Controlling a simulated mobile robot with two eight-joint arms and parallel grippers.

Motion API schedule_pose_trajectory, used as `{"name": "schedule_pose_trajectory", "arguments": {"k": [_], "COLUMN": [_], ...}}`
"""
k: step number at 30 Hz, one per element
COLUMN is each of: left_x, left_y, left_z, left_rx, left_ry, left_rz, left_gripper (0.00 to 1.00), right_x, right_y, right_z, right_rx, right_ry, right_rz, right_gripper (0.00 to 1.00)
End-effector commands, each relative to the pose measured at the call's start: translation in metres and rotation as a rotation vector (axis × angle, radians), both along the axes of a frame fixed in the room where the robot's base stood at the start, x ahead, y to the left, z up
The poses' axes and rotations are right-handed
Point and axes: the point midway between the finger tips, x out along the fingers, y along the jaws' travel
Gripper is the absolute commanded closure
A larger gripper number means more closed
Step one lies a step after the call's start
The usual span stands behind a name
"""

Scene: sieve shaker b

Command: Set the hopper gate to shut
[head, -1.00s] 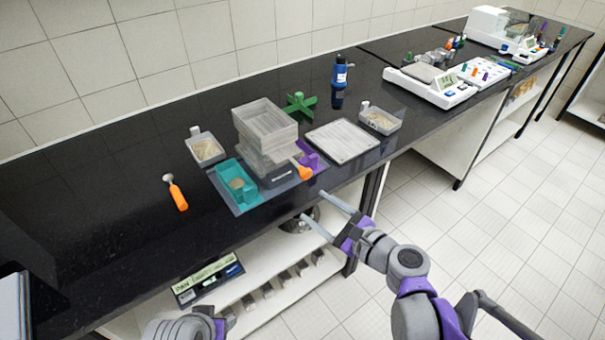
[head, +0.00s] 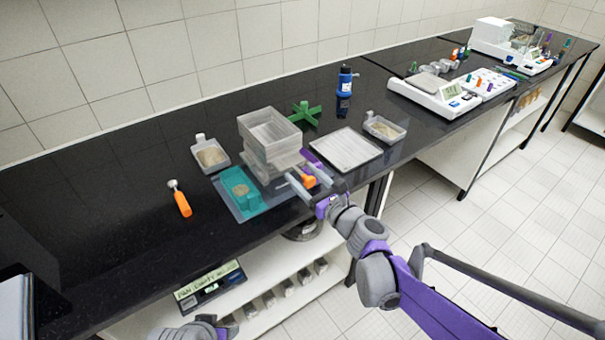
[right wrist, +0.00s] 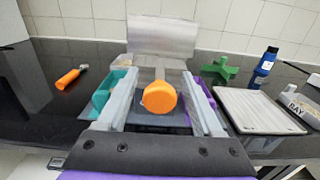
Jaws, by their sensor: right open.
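The sieve shaker stands on the black bench with a stack of clear grey trays (head: 270,135) on top. An orange knob (head: 308,181) on a grey lever, which looks like the gate handle, sticks out at its front right. My right gripper (head: 304,173) is open at the shaker's front. In the right wrist view the orange knob (right wrist: 159,98) lies between the two spread fingers, with a visible gap on each side. The lever behind the knob points away from the gripper. At the bottom edge of the head view, part of my left arm shows; its fingers cannot be made out.
A teal tray (head: 240,190) sits left of the knob. A flat grey plate (head: 345,149) lies to the right, with a sample pan (head: 384,128) beyond it. A green cross-shaped knob (head: 304,114) and a blue bottle (head: 344,84) stand behind. An orange-handled tool (head: 182,203) lies left.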

Motion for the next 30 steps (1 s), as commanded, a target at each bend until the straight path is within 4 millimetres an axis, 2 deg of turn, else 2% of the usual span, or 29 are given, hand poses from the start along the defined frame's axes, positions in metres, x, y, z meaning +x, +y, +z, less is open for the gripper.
{"name": "schedule_pose_trajectory", "arguments": {"k": [11,22,30], "left_x": [0.0,0.0,0.0], "left_y": [0.0,0.0,0.0], "left_z": [0.0004,0.0004,0.0004], "left_rx": [0.0,0.0,0.0], "left_ry": [0.0,0.0,0.0], "left_rz": [0.0,0.0,0.0], "left_gripper": [0.41,0.41,0.41], "right_x": [0.0045,0.0043,0.0043], "right_y": [0.0037,0.0034,0.0033], "right_z": [-0.0003,-0.0002,-0.0002], "right_rx": [-0.001,-0.001,-0.001], "right_ry": [-0.001,-0.001,-0.001], "right_rz": [0.0,0.0,0.0], "right_gripper": [0.34,1.0,1.0]}}
